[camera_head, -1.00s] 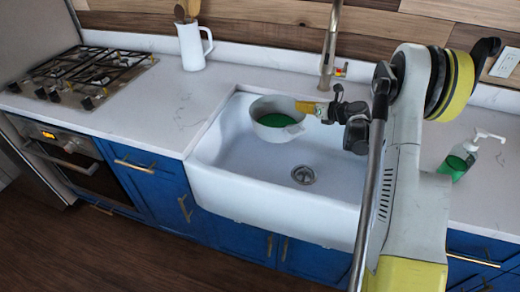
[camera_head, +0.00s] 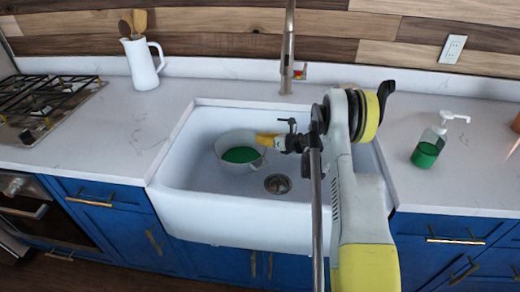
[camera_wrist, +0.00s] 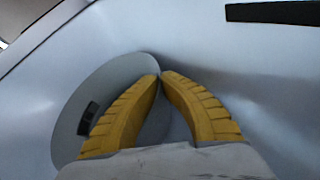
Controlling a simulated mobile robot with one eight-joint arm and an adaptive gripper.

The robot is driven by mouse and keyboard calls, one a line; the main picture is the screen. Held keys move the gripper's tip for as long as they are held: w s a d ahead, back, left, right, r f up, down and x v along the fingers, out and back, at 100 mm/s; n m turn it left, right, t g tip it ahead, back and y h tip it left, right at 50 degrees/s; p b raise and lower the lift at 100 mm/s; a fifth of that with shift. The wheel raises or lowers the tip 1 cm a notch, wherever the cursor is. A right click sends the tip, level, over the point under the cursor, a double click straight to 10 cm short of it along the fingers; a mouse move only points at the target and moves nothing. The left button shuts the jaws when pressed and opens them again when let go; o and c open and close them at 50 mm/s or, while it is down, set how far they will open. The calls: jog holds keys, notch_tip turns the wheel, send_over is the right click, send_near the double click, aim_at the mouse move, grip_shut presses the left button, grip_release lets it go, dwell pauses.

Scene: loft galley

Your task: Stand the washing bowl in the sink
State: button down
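The washing bowl (camera_head: 228,145) is a pale round bowl with a green inside bottom. It is within the white sink (camera_head: 200,210), left of and behind the drain, roughly upright. I cannot tell whether its base touches the sink floor. My gripper (camera_head: 262,140) has its yellow fingers at the bowl's right rim. In the wrist view the yellow fingertips (camera_wrist: 160,76) come together at the edge of the grey bowl (camera_wrist: 122,78), so the gripper looks shut on the bowl's rim. The fingers hide part of that rim.
The tap (camera_head: 287,50) rises behind the sink. A soap bottle (camera_head: 428,148) with green liquid stands on the right counter. A white jug (camera_head: 140,65) with wooden utensils and a gas hob (camera_head: 40,105) are at the left. The drain (camera_head: 277,184) and the sink's right floor are clear.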

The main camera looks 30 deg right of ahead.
aim_at(260, 146)
notch_tip(260, 146, down, 4)
jog(key=shift+f+b, duration=0.25)
jog(key=shift+b, duration=0.65)
jog(key=shift+r, duration=0.15)
jog(key=c, duration=1.6)
grip_release()
